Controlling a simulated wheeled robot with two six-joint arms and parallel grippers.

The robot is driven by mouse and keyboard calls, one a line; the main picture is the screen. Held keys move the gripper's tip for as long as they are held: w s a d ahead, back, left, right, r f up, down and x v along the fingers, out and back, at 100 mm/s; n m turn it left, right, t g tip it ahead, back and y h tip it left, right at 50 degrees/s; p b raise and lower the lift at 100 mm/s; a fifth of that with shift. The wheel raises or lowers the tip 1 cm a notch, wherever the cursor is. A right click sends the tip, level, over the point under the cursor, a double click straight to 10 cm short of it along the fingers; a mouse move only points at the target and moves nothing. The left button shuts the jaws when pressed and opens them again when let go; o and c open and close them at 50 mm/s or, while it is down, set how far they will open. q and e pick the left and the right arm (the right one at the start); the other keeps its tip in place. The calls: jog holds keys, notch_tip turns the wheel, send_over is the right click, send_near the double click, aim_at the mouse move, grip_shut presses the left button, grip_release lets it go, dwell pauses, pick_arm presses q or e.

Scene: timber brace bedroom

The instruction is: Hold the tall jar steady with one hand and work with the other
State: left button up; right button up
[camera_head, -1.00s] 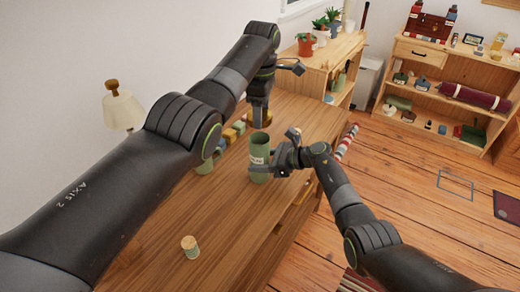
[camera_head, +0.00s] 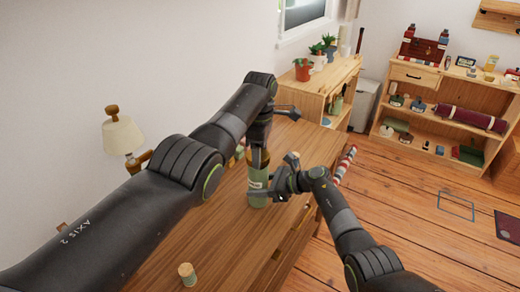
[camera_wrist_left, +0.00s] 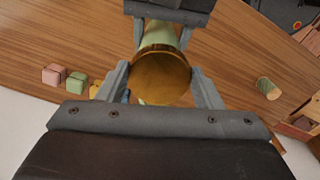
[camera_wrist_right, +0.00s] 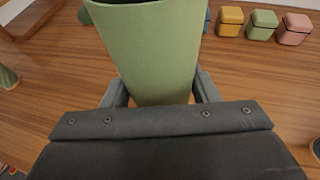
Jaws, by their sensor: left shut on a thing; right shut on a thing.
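The tall green jar (camera_head: 257,199) stands upright on the wooden table, with a pale label on its side. My right gripper (camera_head: 268,187) is shut on its side; the jar fills the right wrist view (camera_wrist_right: 160,50) between the fingers. My left gripper (camera_head: 259,143) is above the jar, shut on a round golden-brown piece like a lid (camera_head: 258,158). In the left wrist view this piece (camera_wrist_left: 160,78) shows as a disc between the fingers, with the green jar behind it. In the head view it is at the jar's mouth; I cannot tell whether they touch.
A small cork-topped jar (camera_head: 187,274) stands at the table's front. A row of small boxes, yellow (camera_wrist_right: 230,20), green (camera_wrist_right: 262,24) and pink (camera_wrist_right: 294,28), stands beyond the tall jar. A lamp (camera_head: 123,137) is at left; a shelf with plants (camera_head: 320,85) is behind.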

pick_arm(q)
jog(key=shift+f, duration=0.55)
jog(key=shift+f, duration=0.5)
